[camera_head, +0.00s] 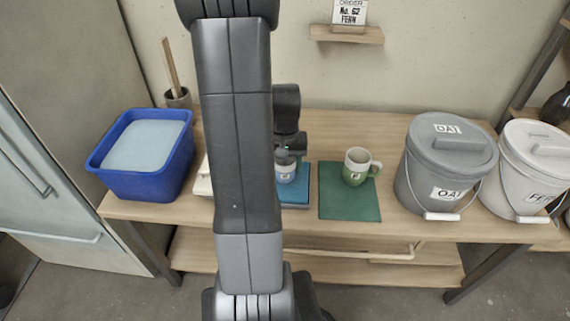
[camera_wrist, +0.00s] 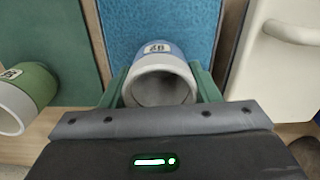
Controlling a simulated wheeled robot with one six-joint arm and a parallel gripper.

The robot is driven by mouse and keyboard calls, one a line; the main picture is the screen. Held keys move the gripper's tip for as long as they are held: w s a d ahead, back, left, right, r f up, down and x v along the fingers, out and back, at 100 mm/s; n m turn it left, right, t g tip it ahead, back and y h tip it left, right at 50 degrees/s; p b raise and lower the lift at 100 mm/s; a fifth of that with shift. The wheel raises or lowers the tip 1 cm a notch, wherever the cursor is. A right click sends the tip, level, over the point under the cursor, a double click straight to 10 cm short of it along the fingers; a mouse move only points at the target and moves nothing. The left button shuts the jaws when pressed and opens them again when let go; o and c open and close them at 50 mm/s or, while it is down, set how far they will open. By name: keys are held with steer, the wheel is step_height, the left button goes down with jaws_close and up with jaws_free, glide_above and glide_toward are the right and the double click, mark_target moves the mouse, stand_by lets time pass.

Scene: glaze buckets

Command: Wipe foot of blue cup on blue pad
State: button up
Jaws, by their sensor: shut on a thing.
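The blue cup (camera_head: 286,173) is over the blue pad (camera_head: 296,196), just right of my arm in the head view. In the wrist view the cup (camera_wrist: 160,70) shows its pale open mouth towards the camera and a label on its side. My gripper (camera_wrist: 161,88) is shut on the cup, with a green finger on each side. The blue pad (camera_wrist: 160,24) lies behind the cup in that view. The cup's foot is hidden in the wrist view, and I cannot tell whether it touches the pad. My arm hides part of the pad's left side in the head view.
A green cup (camera_head: 352,172) stands on a green mat (camera_head: 349,204) right of the pad. A grey bucket (camera_head: 425,183) and a white bucket (camera_head: 520,178) stand farther right. A blue tub (camera_head: 147,185) is at left. A cream object (camera_wrist: 276,60) lies beside the pad.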

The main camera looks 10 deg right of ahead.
steer(key=shift+f+b, duration=0.3)
steer(key=shift+f, duration=0.15)
steer(key=shift+w, duration=0.1)
